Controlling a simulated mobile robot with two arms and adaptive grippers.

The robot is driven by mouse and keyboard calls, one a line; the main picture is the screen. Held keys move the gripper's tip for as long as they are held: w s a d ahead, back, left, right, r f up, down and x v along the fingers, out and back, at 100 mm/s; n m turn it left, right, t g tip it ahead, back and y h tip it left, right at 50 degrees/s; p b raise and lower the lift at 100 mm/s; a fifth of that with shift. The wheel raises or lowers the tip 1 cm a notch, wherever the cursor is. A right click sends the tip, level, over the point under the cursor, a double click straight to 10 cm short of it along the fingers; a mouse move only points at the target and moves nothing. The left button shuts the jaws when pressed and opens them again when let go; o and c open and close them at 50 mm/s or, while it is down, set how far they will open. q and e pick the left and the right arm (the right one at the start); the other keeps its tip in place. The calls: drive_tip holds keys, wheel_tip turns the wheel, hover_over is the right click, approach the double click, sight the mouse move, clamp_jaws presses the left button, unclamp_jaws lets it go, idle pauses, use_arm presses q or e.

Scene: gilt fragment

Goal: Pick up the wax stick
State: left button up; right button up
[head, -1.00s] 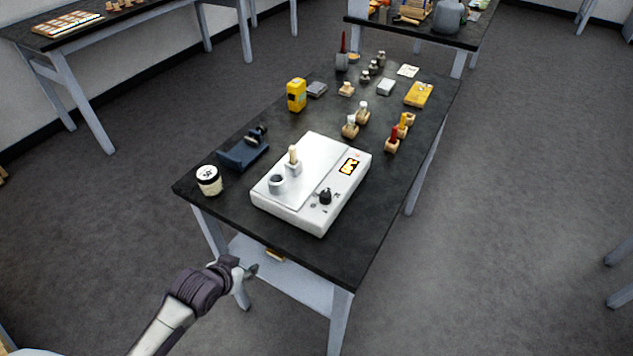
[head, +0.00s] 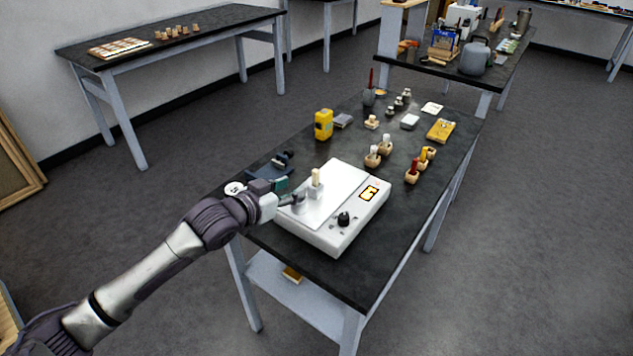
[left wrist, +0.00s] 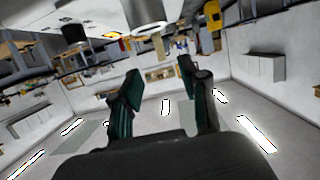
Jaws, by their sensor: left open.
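A cream stick (head: 316,175) stands upright in a small pale block on the white hot plate (head: 345,232); I take it to be the wax stick. Other sticks stand in small wooden holders further back: white ones (head: 386,142), a red one (head: 414,166) and an orange one (head: 424,153). My left gripper (head: 290,192) is open and empty at the left edge of the hot plate, left of the cream stick and apart from it. In the left wrist view its two dark green fingers (left wrist: 160,80) are spread. My right gripper is not in view.
A white-lidded jar (head: 234,188) and a dark blue tool (head: 272,165) are close to my arm. A yellow box (head: 324,124) stands behind. The dark tabletop's right front (head: 352,278) is clear.

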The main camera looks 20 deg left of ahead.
sight(314, 177)
use_arm(q)
drive_tip(key=x, duration=0.4)
drive_tip(key=shift+w+f, duration=0.15)
drive_tip(key=shift+w, duration=0.25)
drive_tip(key=shift+p+x, duration=0.9)
drive_tip(key=shift+x, duration=2)
drive_tip(key=shift+s+d, duration=0.1)
drive_tip(key=shift+c, duration=0.2)
clamp_jaws()
